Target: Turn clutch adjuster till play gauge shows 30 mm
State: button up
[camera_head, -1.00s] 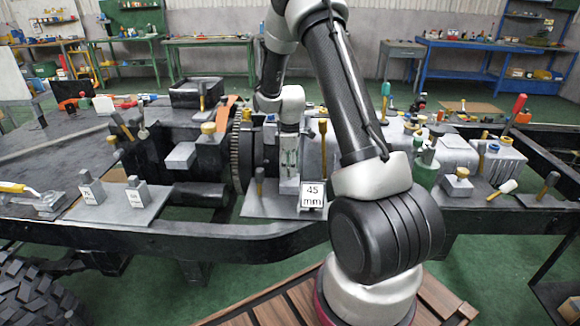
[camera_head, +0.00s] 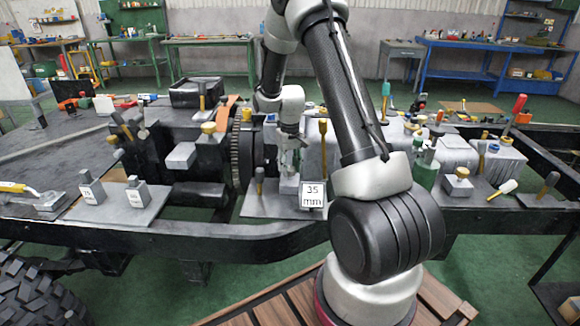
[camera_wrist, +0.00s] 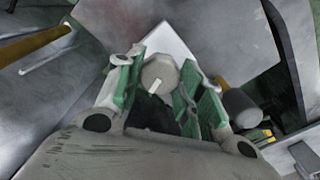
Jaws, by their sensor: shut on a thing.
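The play gauge (camera_head: 312,194) is a white square sign that reads 35 mm in the head view. My gripper (camera_head: 289,158) points down just behind and left of the gauge. In the wrist view my gripper (camera_wrist: 157,88) has its green-padded fingers on either side of a round grey knob, the clutch adjuster (camera_wrist: 160,72), and is shut on it. A short white mark shows on the knob's top. In the head view the adjuster cannot be made out clearly between the fingers.
A toothed ring (camera_head: 238,155) stands left of my gripper. A yellow-topped lever (camera_head: 323,140) stands close on the right, and a short yellow-handled one (camera_head: 260,180) on the left. Blocks with small labels (camera_head: 90,188) sit further left on the chassis.

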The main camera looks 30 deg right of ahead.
aim_at(290, 168)
jog(key=m, duration=0.4)
jog(key=shift+m, duration=0.3)
jog(key=shift+w+m, duration=0.1)
jog(key=shift+m, duration=2.2)
jog(key=o, duration=1)
notch_tip(290, 168, up, 12)
